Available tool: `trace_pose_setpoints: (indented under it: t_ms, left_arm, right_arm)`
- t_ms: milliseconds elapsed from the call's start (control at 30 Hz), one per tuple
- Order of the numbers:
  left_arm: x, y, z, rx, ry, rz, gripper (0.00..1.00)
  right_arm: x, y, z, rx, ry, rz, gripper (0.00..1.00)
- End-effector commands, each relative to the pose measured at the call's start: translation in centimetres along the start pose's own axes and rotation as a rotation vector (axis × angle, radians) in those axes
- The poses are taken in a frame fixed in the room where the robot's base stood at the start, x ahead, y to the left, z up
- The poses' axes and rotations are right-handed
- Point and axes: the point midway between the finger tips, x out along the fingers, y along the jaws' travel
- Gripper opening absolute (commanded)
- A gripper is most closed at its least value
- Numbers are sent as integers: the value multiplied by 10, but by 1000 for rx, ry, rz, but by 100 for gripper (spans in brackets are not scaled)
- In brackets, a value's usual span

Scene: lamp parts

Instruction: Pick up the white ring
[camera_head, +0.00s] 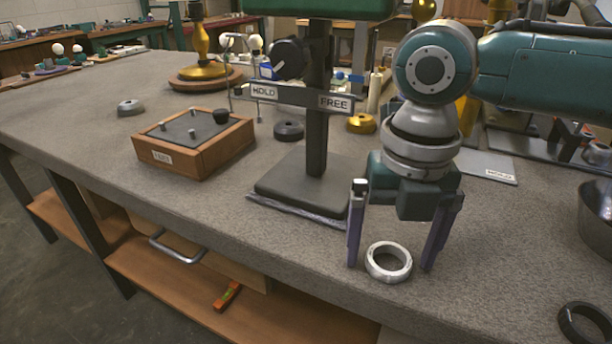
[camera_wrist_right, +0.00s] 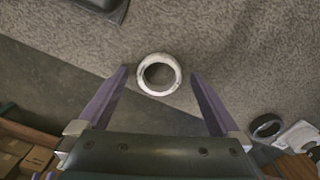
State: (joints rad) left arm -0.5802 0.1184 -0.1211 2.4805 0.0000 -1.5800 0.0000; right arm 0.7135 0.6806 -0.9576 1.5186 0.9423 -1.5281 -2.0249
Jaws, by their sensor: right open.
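The white ring (camera_head: 388,262) lies flat on the grey table near its front edge. My right gripper (camera_head: 391,264) points down over it, open, with one purple finger on each side of the ring. In the right wrist view the white ring (camera_wrist_right: 159,74) shows between and just beyond the tips of the open right gripper (camera_wrist_right: 159,74). The fingers do not appear to touch it. My left gripper is not in view.
A black stand (camera_head: 316,130) with HOLD and FREE labels is just left of the gripper. A wooden box (camera_head: 195,145) stands farther left. A dark ring (camera_head: 585,322) and a dark bowl (camera_head: 597,222) are at the right. The table's front edge is close to the white ring.

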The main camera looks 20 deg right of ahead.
Motion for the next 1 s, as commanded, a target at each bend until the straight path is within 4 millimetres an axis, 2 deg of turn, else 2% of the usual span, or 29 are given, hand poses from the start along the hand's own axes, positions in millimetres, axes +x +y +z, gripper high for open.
trace_pose_setpoints:
  t_ms: [67,833,1000]
  left_arm:
    - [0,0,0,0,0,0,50]
    - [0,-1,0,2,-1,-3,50]
    - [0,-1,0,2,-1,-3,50]
  right_arm:
    - [0,0,0,0,0,0,100]
    - [-1,0,0,1,0,0,13]
    - [-1,0,0,1,0,0,12]
